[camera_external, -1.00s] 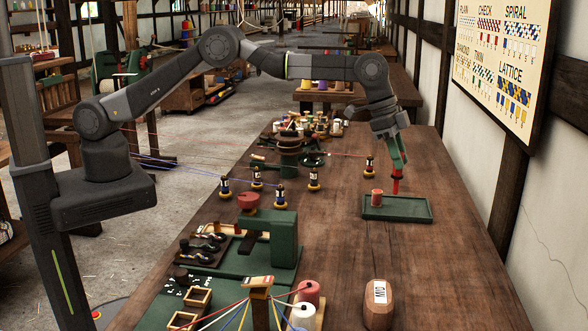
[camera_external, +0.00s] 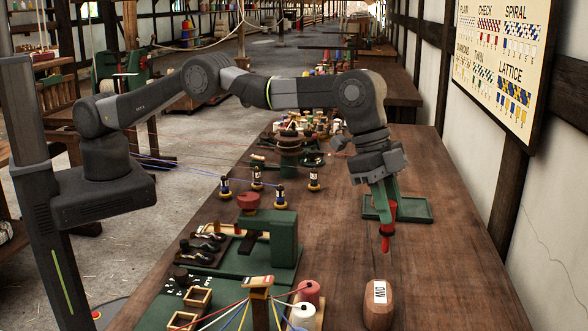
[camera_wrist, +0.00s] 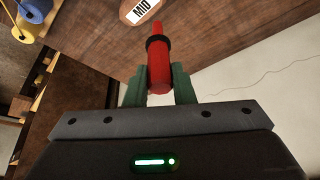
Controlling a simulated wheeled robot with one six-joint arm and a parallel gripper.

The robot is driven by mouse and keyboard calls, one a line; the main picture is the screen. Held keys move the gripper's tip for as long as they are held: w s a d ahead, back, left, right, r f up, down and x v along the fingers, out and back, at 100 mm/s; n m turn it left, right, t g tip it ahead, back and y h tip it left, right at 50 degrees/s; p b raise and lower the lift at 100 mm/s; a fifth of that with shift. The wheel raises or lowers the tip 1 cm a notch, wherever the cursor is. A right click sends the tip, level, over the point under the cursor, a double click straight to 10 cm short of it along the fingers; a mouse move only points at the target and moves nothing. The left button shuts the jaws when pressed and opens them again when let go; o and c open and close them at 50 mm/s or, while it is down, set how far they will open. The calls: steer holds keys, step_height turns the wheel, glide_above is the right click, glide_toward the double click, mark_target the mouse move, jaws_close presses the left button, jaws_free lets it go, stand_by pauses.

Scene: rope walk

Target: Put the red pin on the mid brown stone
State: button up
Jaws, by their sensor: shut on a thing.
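My gripper (camera_external: 386,213) has green fingers and is shut on the red pin (camera_external: 386,240), which hangs tip down above the bench. The pin also shows in the wrist view (camera_wrist: 160,65), red with a black band, between the fingers (camera_wrist: 159,92). The mid brown stone (camera_external: 378,313) is a rounded block with a white label, standing on the bench nearer the outside camera. My gripper and the pin are behind it and higher, apart from it. The stone's label reads MID in the wrist view (camera_wrist: 133,14), where its top is cut off.
A green tray (camera_external: 422,218) lies on the bench behind my gripper, partly hidden by it. Left of the stone stand red (camera_external: 308,292) and white (camera_external: 303,316) thread cones. A green machine (camera_external: 283,240) stands further left. The bench right of the stone is clear.

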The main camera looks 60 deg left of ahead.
mark_target(384, 251)
step_height(384, 251, down, 7)
steer(key=shift+r+p, duration=0.1)
steer(key=shift+p, duration=0.5)
steer(key=shift+a, duration=0.1)
steer(key=shift+f, duration=0.25)
steer(key=o, duration=0.9)
steer(key=shift+o, duration=0.2)
steer(key=shift+r, duration=0.1)
steer(key=b+v, duration=0.3)
steer(key=v, duration=0.9)
